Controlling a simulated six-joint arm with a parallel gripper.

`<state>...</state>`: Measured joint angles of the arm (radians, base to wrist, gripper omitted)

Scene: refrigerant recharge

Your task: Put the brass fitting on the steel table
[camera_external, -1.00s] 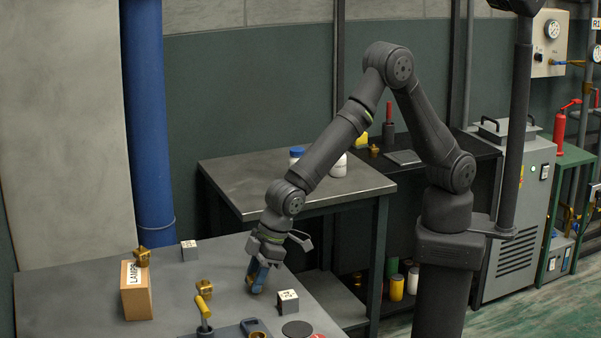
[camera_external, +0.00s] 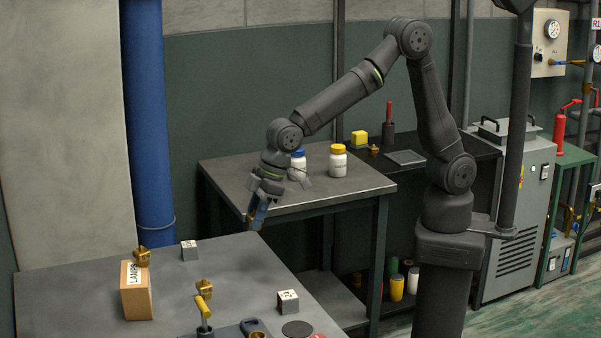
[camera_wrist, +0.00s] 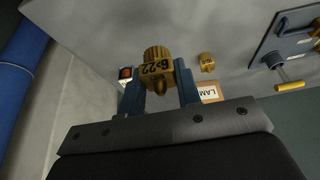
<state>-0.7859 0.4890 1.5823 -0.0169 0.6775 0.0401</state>
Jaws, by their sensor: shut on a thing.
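My gripper (camera_external: 258,216) is in the air near the left front corner of the steel table (camera_external: 235,177), beyond the far edge of the grey bench. In the wrist view its blue fingers (camera_wrist: 160,93) are shut on a brass fitting marked B-22 (camera_wrist: 157,68). The fingers hide most of this fitting in the external view. Another brass fitting (camera_external: 205,287) stands on the grey bench, and one more (camera_external: 142,256) shows at the top of the LAMPS box.
A blue-capped bottle (camera_external: 298,163) and yellow-capped bottle (camera_external: 338,161) stand on the steel table. Its front and right are clear.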

